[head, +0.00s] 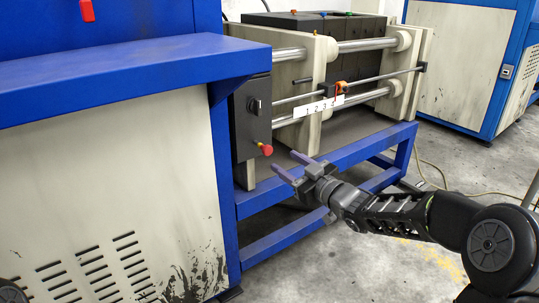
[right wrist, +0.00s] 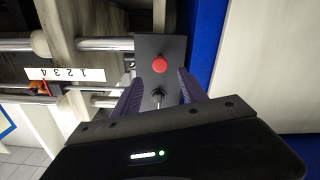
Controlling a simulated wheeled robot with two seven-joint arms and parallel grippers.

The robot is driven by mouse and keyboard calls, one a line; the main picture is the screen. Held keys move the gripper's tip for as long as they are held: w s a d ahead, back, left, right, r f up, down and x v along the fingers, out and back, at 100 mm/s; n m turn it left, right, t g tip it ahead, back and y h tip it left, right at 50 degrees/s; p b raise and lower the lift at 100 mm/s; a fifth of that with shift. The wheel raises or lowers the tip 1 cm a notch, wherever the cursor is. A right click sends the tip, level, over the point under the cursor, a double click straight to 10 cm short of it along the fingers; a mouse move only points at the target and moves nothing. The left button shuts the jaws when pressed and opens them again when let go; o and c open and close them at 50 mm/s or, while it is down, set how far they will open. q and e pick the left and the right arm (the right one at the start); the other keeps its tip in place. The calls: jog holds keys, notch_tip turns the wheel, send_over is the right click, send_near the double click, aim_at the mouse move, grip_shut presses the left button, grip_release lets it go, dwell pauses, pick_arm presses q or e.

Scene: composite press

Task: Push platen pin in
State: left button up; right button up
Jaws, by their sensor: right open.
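A short dark pin (head: 302,80) sticks out sideways from a beige platen (head: 312,58) of the press; I cannot tell for sure that it is the platen pin. My right gripper (head: 286,162) is open and empty, in front of and below the black control box (head: 252,112). Its fingers point toward the box, just below the red button (head: 266,149). In the right wrist view the open fingers (right wrist: 158,80) frame the red button (right wrist: 160,65) and a dark switch (right wrist: 158,97), with no contact clear. My left gripper is not in view.
Steel guide rods (head: 365,45) and a white number strip (head: 318,107) with an orange piece (head: 341,88) lie right of the box. A blue frame beam (head: 345,155) runs below. A blue ledge (head: 120,75) juts out at left. The floor at front right is clear except for a cable.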

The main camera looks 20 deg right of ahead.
aim_at(269, 152)
jog(key=b+x, duration=0.2)
jog(key=x, duration=0.5)
jog(key=shift+f, duration=0.15)
jog(key=shift+w+a, duration=0.1)
jog(key=shift+w, duration=0.3)
jog(key=shift+c, duration=0.2)
grip_shut()
dwell(0.7)
